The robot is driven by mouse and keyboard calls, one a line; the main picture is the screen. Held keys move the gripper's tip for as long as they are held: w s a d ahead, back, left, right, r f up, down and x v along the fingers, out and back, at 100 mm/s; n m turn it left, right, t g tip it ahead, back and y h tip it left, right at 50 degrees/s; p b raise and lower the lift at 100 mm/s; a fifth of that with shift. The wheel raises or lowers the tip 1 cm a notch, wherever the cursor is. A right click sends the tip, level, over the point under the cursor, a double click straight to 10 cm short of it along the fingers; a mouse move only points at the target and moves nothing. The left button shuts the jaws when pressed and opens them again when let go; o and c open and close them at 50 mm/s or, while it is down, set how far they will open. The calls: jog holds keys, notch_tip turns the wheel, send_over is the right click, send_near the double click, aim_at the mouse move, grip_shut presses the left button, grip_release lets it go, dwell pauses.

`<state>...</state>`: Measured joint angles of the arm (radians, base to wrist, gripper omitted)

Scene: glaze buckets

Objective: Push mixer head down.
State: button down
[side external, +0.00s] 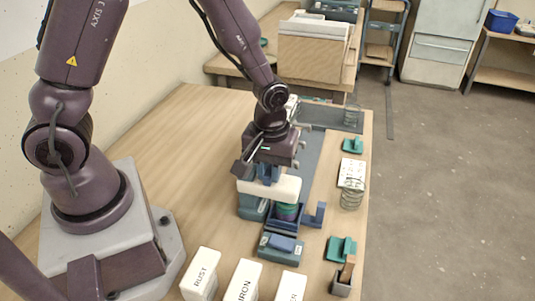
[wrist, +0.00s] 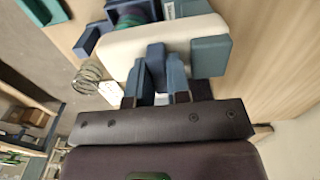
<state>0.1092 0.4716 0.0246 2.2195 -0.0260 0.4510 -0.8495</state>
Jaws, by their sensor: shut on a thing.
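The mixer head (side external: 284,188) is a white, rounded block on a teal stand (side external: 251,207). It looks close to level, with a green-banded bucket (side external: 287,211) beneath its front end. In the wrist view the head (wrist: 118,52) lies across the picture just beyond my fingers, and the bucket (wrist: 132,10) shows partly past its edge. My gripper (side external: 268,172) is over the head, and in the wrist view its blue-grey fingers (wrist: 158,78) are shut on a narrow blue upright piece on the head. The exact contact is partly hidden by the fingers.
White blocks labelled RUST (side external: 201,276) and IRON (side external: 243,281) stand at the front of the table. A blue-teal block (side external: 281,246) lies in front of the mixer. A wire coil (side external: 351,194) and a green part (side external: 341,248) are near the right edge. Bare wood lies left of the mixer.

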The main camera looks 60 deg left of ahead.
jog(key=c, duration=1.2)
grip_release()
jog(key=shift+o, duration=0.2)
jog(key=shift+r, duration=3.55)
jog(key=shift+s+m, duration=0.15)
jog(key=shift+m, duration=0.35)
jog(key=s+a+r+m+t, duration=0.1)
jog(key=s+r+m, duration=0.3)
jog(key=r, duration=0.4)
jog(key=s+a+r+m+t, duration=0.1)
jog(key=s+r+m+t, duration=0.3)
jog(key=s+r, duration=0.3)
jog(key=shift+s+a+r+t, duration=0.3)
jog(key=shift+a+r, duration=0.1)
jog(key=shift+r, duration=0.3)
